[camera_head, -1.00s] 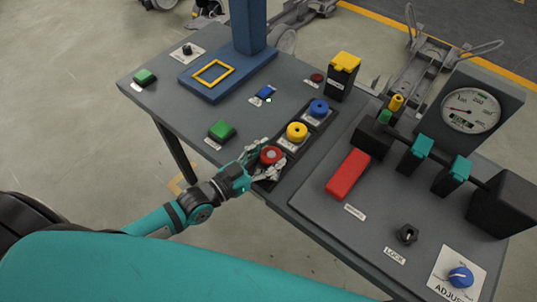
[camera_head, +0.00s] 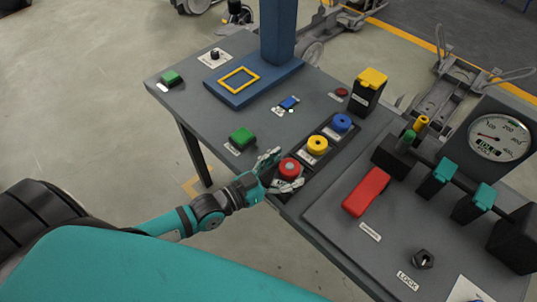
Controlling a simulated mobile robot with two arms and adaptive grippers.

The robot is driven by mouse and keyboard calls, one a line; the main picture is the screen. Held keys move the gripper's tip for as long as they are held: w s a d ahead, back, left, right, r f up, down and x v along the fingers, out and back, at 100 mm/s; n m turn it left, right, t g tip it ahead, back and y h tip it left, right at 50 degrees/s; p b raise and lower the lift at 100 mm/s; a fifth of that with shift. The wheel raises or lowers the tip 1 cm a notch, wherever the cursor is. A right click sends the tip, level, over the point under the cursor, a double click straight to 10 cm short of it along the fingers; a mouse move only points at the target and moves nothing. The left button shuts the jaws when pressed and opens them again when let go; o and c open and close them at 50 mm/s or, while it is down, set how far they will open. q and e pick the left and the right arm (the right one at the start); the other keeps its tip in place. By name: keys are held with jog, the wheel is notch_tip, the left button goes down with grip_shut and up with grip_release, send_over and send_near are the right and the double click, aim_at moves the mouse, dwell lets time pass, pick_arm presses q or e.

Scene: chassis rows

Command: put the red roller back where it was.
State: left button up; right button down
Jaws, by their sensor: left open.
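The red roller (camera_head: 289,168) sits at the near end of a dark rack (camera_head: 309,165) on the grey table. It is in line with a yellow roller (camera_head: 317,145) and a blue roller (camera_head: 342,123). My left gripper (camera_head: 278,172) is open, with its fingers on either side of the red roller. I cannot tell whether the fingers touch it. The lower part of the red roller and the rack's near end are partly hidden. My right gripper is not in view.
A red block (camera_head: 366,192), teal-topped posts and a gauge (camera_head: 499,137) stand on the raised panel at right. A blue column (camera_head: 277,32) rises at the back. The table's front edge is close beneath my arm.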

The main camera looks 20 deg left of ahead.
pick_arm(q)
jog(key=v, duration=1.1)
jog(key=s+a+f+n+g+y, duration=0.1)
jog(key=a+f+g+y, duration=0.15)
jog(key=f, duration=0.75)
jog(key=s+a+f+n+g+y, duration=0.15)
jog(key=a+f, duration=0.25)
jog(key=f, duration=0.5)
jog(key=s+a+f+g+y, duration=0.1)
jog(key=s+a+f+y, duration=0.2)
jog(key=f, duration=0.7)
jog(key=s+d+f+g+y, duration=0.1)
jog(key=s+d+f+g, duration=0.2)
jog(key=s+f, duration=0.6)
jog(key=s+d+f+n+g+y, duration=0.1)
jog(key=s+d+f+g, duration=0.2)
jog(key=s+f+g, duration=0.3)
jog(key=s+f, duration=0.3)
jog(key=s, duration=0.3)
jog(key=shift+f, duration=0.3)
jog(key=shift+s, duration=0.1)
